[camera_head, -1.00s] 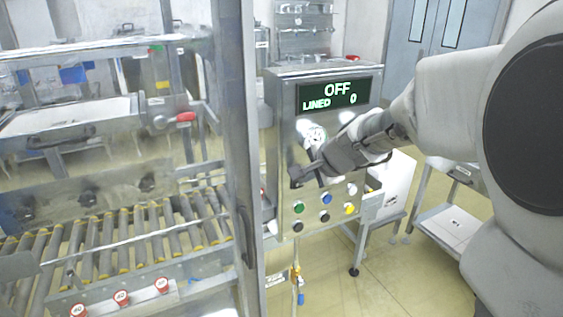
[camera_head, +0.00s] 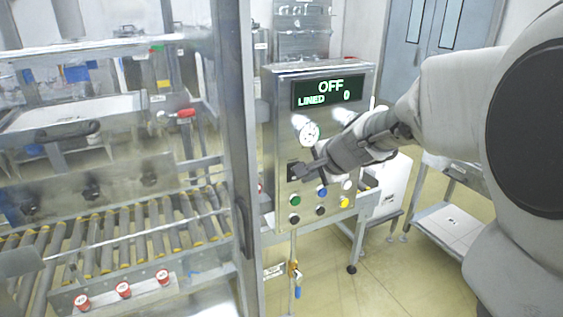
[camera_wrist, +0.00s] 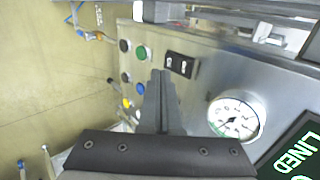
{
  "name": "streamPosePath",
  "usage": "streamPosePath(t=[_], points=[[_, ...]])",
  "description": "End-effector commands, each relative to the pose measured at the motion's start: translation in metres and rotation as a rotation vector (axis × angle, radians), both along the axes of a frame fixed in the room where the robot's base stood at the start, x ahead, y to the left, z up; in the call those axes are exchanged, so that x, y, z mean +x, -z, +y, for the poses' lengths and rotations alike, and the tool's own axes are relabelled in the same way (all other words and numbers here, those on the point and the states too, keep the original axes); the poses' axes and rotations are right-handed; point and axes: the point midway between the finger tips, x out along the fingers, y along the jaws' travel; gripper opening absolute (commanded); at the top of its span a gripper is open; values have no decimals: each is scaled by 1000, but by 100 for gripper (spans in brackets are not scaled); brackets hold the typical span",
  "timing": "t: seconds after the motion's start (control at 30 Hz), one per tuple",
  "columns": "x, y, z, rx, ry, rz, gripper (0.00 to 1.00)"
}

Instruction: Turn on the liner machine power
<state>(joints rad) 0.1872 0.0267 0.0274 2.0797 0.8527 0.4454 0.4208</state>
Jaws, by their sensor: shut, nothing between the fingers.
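The liner machine's control panel (camera_head: 283,130) is a steel box whose display (camera_head: 328,90) reads OFF and LINED 0. A black switch plate (camera_head: 293,172) sits on its left side, partly hidden by my gripper. The plate shows clearly in the wrist view (camera_wrist: 181,65), with two pale marks on it. My gripper (camera_head: 306,171) is shut and empty. In the wrist view my gripper (camera_wrist: 162,74) has its fingertips just left of the plate, near the green button (camera_wrist: 143,53). I cannot tell whether they touch the panel.
A round gauge (camera_head: 308,133) is above the plate. Below are the green (camera_head: 295,200), blue (camera_head: 321,192) and yellow (camera_head: 344,202) buttons, with black ones under them. A steel post (camera_head: 234,130) stands left of the panel, beside the roller conveyor (camera_head: 130,222). Yellowish floor is open at lower right.

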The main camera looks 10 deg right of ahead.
Motion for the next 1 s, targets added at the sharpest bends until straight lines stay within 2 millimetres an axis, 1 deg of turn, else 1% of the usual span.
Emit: streamPosePath(t=[0.07,0.1,0.3,0.4,0.53,0.73,1.0], points=[[0,-1,-1,0,0,0,0],[-7,-12,-4,-1,1,-7,0],[-35,-41,-13,-1,1,-5,0],[-46,-54,-17,-1,1,-5,0],[-58,-66,-20,-1,2,-4,0],[-65,-73,-22,0,1,-1,0],[-66,-73,-22,1,1,0,0]])
